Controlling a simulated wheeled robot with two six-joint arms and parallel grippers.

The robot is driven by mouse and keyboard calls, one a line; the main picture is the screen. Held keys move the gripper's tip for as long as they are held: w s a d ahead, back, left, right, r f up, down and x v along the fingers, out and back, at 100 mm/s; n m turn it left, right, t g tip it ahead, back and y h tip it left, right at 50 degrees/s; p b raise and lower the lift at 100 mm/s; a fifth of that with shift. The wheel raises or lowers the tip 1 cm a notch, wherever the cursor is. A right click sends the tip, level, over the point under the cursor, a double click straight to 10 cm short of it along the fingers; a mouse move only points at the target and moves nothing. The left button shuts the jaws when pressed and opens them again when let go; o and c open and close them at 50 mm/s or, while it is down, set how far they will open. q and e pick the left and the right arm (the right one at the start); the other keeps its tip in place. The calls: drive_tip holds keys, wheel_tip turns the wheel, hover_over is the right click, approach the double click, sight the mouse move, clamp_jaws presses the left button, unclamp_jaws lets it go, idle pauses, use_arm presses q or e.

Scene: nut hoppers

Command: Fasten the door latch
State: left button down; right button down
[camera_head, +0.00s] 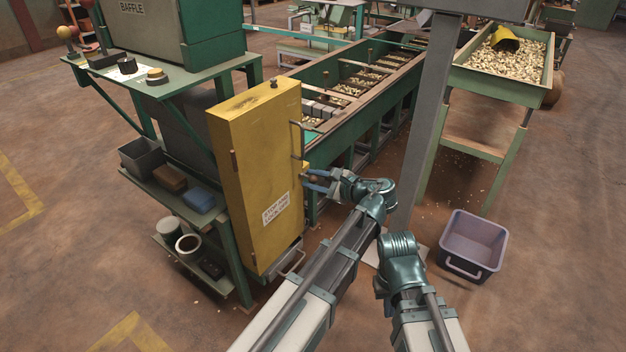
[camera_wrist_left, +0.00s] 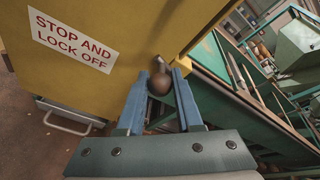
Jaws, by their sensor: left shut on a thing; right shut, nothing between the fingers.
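The yellow door (camera_head: 245,180) of the cabinet stands in the middle left of the head view and looks closed. It also fills the upper left of the left wrist view (camera_wrist_left: 110,60), with a "STOP AND LOCK OFF" sign. The latch has a brown ball knob (camera_wrist_left: 160,84) on a short dark lever at the door's right edge. My left gripper (camera_head: 308,180) is shut on the knob, with its blue fingers on either side of it. The lever's far end is partly hidden.
A green conveyor (camera_head: 350,95) runs behind. A grey post (camera_head: 425,130) stands close to my left wrist, and a purple bin (camera_head: 472,245) is on the floor at right. A cluttered shelf (camera_head: 185,185) flanks the door at left.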

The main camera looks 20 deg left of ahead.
use_arm(q)
drive_tip(key=shift+s+f+n+t+b, duration=0.15)
drive_tip(key=shift+f+n+t+b, duration=0.3)
drive_tip(key=shift+n+b, duration=0.25)
drive_tip(key=shift+n+t+b, duration=0.35)
drive_tip(key=shift+n, duration=0.35)
drive_tip(key=c, duration=0.6)
unclamp_jaws()
